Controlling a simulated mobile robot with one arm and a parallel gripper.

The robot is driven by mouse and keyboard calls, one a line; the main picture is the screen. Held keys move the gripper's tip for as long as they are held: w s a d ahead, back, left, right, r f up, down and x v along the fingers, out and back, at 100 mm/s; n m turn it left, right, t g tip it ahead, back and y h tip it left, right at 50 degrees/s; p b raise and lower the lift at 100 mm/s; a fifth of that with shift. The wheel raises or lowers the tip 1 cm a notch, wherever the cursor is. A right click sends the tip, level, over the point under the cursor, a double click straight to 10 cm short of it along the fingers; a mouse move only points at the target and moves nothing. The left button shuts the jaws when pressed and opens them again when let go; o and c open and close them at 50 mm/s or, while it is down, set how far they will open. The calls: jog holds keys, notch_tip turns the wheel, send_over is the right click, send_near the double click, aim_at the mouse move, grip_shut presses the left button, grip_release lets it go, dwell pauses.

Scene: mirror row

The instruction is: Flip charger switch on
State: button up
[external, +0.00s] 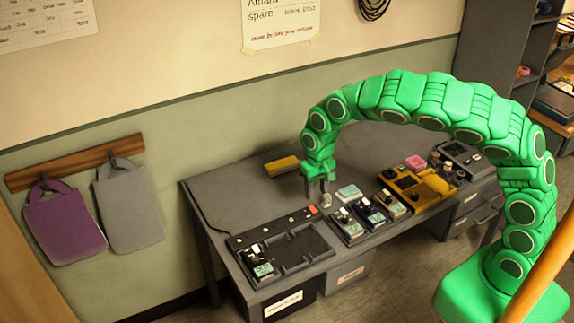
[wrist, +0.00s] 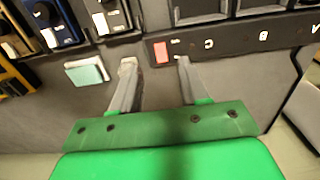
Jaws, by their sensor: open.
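The charger (external: 290,247) is a dark tray with bays at the near left of the desk. A strip along its back edge carries letters and a small red switch (external: 312,210). The switch shows larger in the wrist view (wrist: 161,52), at one end of the strip (wrist: 225,43). My gripper (external: 325,202) is open and empty, pointing down over the desk beside the switch. In the wrist view my gripper (wrist: 155,62) has one finger on each side of the switch in the picture. I cannot tell whether the fingers touch it, or which way the switch is set.
One handheld device (external: 261,263) sits in the charger's left bay. Several similar devices (external: 372,212) stand in a row to the right, beside a yellow unit (external: 418,190). A pale green block (external: 349,192) lies near my gripper. The desk's back left (external: 235,205) is clear.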

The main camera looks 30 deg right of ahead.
aim_at(315, 212)
notch_tip(315, 212, down, 7)
jog(key=shift+f, duration=0.2)
dwell(0.3)
jog(key=shift+c, duration=0.2)
grip_shut()
